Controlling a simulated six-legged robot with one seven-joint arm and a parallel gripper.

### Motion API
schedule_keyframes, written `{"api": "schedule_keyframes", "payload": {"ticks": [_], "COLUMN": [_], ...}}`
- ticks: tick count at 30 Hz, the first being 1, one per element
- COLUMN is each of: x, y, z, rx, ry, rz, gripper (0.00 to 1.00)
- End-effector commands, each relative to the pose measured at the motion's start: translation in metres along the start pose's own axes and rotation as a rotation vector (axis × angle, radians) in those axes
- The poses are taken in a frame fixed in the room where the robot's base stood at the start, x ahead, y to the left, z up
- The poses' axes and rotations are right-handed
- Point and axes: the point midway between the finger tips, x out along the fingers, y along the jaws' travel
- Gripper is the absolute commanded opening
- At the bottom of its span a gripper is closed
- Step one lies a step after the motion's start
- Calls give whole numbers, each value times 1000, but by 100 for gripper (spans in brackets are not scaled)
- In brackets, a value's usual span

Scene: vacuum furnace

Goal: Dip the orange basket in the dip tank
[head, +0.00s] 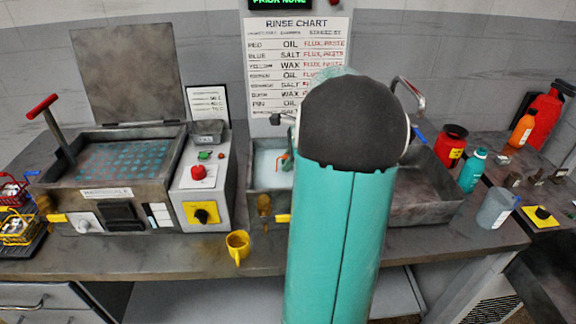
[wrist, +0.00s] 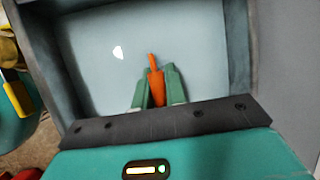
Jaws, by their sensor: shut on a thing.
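My gripper (wrist: 156,92) is shut on an orange upright piece (wrist: 155,80), which looks like the handle of the orange basket. The basket's body cannot be made out. In the wrist view the gripper is over a grey-walled tank (wrist: 48,62) with a pale blue-white surface inside. In the head view this tank (head: 255,176) is left of my arm, which hides its right part. A bit of orange (head: 284,160) shows inside it. I cannot tell how deep the basket is, and the tank has no readable name.
A lidded machine (head: 115,200) with a teal perforated surface and a control box (head: 203,185) stand to the left. Red (head: 10,192) and yellow (head: 18,230) baskets are at the far left. A grey basin (head: 425,195) is right of my arm.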

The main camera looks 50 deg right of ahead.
Motion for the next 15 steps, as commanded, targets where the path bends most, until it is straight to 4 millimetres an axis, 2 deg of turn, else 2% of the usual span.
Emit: {"api": "schedule_keyframes", "payload": {"ticks": [15], "x": [-33], "y": [-8], "z": [14], "rx": [-2], "ry": [1], "rz": [-3], "gripper": [0]}}
